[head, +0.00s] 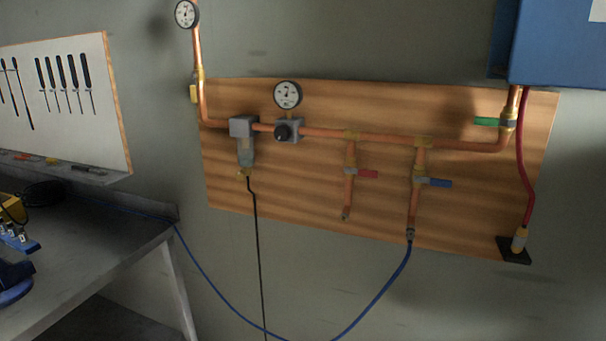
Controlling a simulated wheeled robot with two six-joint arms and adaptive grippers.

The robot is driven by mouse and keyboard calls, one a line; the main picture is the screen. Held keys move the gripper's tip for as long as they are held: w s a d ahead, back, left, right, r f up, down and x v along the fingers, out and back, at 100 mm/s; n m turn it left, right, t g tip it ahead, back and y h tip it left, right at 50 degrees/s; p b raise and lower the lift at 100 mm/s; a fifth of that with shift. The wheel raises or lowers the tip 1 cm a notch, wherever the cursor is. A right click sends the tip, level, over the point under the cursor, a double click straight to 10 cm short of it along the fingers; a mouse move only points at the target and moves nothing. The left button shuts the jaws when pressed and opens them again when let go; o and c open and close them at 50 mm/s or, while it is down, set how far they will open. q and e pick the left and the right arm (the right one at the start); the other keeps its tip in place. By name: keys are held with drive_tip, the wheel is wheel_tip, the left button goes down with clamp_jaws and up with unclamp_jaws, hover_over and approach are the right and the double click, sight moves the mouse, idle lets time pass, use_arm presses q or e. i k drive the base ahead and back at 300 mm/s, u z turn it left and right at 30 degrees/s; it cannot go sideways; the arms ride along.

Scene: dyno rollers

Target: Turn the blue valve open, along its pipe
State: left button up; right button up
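The blue valve handle (439,183) is on the right-hand of two short copper drop pipes, on a wooden board on the wall. The handle points right, across its vertical pipe (415,203). A blue hose (383,290) hangs from the pipe's lower end. Neither of my grippers shows in the head view.
A red valve handle (367,174) points right on the drop pipe to the left. A green handle (487,122) sits at the upper right, near a blue box (558,45) and a red hose (526,180). A workbench (95,255) stands at the left. The space before the board looks clear.

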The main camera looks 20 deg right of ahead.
sight(447, 184)
drive_tip(key=z, duration=1.3)
drive_tip(key=k, duration=1.35)
drive_tip(key=z, duration=0.35)
drive_tip(key=i, duration=0.5)
drive_tip(key=z, duration=0.8)
drive_tip(key=i, duration=1.45)
drive_tip(key=u, duration=0.6)
